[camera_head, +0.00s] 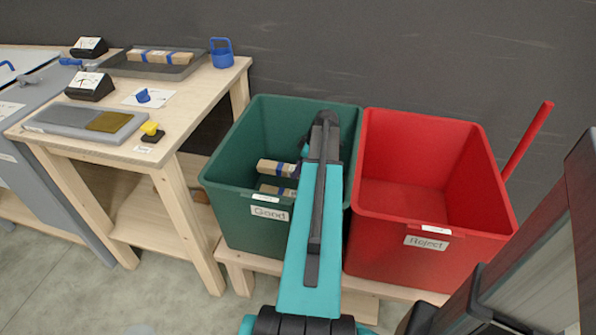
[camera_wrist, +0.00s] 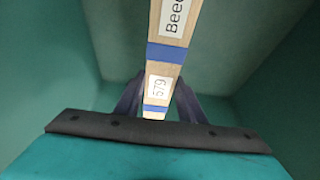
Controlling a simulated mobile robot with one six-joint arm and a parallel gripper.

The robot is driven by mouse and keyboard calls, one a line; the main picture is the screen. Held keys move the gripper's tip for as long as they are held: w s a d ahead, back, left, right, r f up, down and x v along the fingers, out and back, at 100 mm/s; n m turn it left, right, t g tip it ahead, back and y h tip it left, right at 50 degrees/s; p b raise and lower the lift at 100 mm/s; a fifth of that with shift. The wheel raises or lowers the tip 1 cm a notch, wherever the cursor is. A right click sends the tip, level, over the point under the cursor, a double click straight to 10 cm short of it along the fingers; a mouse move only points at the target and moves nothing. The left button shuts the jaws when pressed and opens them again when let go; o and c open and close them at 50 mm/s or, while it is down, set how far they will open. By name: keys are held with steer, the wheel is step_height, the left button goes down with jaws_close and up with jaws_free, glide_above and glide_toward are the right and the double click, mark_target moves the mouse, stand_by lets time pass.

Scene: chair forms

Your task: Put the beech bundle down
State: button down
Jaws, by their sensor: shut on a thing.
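The beech bundle (camera_wrist: 165,65) is a pale wooden bar with blue bands and labels reading "Beec" and "579". In the wrist view it sits between the two dark fingers of my gripper (camera_wrist: 158,98), which is shut on it. The green bin (camera_head: 225,186), labelled "Good", surrounds my gripper, and its walls fill the wrist view. In the head view two pale wooden pieces (camera_head: 275,168) show inside this bin, left of my arm. I cannot tell which is the held one. My arm hides the fingers there, and contact with the bin floor cannot be told.
A red bin (camera_head: 430,236), labelled "Reject", stands right of the green bin and looks empty. A wooden table (camera_head: 185,103) at left carries a dark tray (camera_head: 160,68) with another banded bundle, a grey plate (camera_head: 85,122) and a blue caddy (camera_head: 221,55).

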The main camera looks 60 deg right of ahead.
steer(key=shift+f, duration=0.5)
steer(key=shift+f+b, duration=0.3)
steer(key=shift+f, duration=0.3)
steer(key=c, duration=1.2)
jaws_free()
steer(key=shift+r, duration=0.15)
steer(key=shift+r+p, duration=0.4)
steer(key=shift+r, duration=0.25)
steer(key=v, duration=1.1)
steer(key=shift+s+r+p, duration=0.15)
steer(key=shift+r+p, duration=0.2)
steer(key=shift+p, duration=0.05)
